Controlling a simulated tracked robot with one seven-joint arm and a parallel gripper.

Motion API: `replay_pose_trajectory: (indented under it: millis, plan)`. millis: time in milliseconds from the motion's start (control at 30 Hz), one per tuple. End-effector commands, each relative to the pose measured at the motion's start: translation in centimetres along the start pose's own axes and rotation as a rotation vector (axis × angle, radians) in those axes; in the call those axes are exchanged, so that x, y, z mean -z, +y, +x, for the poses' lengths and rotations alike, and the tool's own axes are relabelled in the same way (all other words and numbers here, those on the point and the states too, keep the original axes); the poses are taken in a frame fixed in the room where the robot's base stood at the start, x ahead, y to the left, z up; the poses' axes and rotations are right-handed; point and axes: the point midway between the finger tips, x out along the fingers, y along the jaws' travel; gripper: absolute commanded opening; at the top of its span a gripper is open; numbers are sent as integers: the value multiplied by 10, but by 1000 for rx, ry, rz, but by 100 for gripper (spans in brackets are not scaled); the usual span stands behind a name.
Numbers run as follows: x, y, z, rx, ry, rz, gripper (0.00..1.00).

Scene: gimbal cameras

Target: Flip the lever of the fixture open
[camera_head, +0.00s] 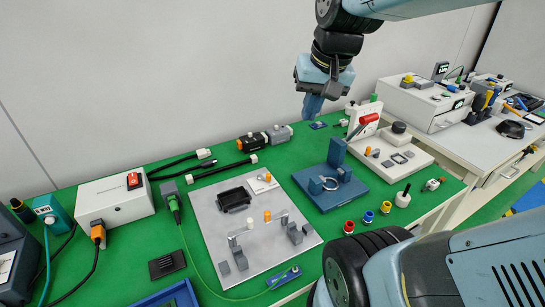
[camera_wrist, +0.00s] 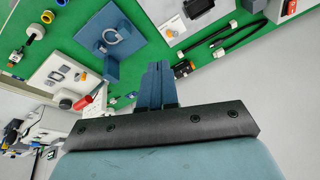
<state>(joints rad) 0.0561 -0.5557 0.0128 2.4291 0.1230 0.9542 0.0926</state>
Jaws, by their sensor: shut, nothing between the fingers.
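My gripper (camera_head: 312,106) is in the air above the back of the green table, with its blue fingers together and empty. The fingers also show in the wrist view (camera_wrist: 158,84). A white fixture (camera_head: 408,158) with an upright plate stands to the right of my gripper and lower. My gripper is apart from the lever.
A blue fixture (camera_head: 345,196) with an upright block and a ring stands left of the white fixture. A grey plate (camera_head: 262,258) with several small parts lies further left. Black cylindrical devices (camera_head: 252,141) lie at the back. Several coloured caps (camera_head: 368,217) stand near the front edge.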

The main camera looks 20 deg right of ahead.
Motion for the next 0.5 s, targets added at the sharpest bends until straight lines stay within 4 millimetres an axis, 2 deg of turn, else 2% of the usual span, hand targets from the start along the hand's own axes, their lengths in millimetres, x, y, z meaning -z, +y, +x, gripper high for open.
replay_pose_trajectory:
  millis: [500]
  plan:
    - [75,17,85,101,-360,479,0]
